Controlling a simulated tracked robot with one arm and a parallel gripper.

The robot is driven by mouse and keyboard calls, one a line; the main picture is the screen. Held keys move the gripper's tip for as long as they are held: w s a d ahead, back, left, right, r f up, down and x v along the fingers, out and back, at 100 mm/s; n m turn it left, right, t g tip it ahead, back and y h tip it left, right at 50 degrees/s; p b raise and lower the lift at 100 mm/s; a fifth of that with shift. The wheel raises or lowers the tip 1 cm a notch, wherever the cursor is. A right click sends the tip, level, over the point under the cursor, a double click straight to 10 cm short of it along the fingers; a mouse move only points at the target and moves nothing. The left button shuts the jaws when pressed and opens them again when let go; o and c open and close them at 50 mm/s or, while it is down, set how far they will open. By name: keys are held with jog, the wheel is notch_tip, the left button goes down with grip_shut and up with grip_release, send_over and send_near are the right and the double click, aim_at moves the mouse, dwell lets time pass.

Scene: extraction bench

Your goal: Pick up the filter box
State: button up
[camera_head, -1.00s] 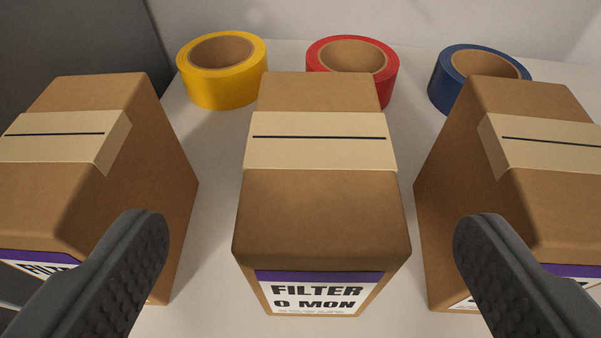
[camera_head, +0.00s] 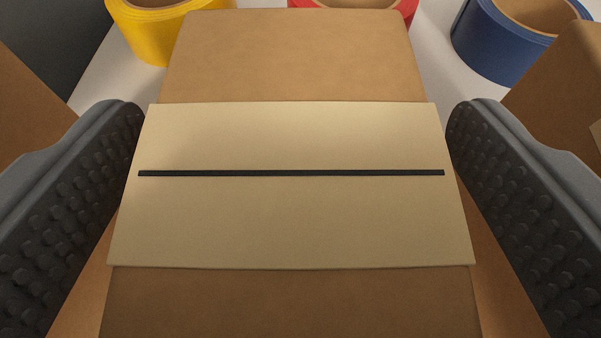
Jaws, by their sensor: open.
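The filter box (camera_head: 290,55) is a brown cardboard box with a pale tape band (camera_head: 290,225) and a black line across its top. It fills the middle of the view, close to the camera. My gripper (camera_head: 293,118) is open, with one dark, studded finger on each side of the box. A narrow gap shows beside the box at the upper part of each finger; lower down I cannot tell whether they touch. The box's printed front label is out of view.
A second brown box (camera_head: 575,85) stands close on the right, and another (camera_head: 30,115) on the left. Behind are a yellow tape roll (camera_head: 155,35), a red one (camera_head: 407,8) and a blue one (camera_head: 500,45). Strips of white surface (camera_head: 110,80) show between them.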

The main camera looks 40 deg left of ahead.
jog(key=c, duration=1.5)
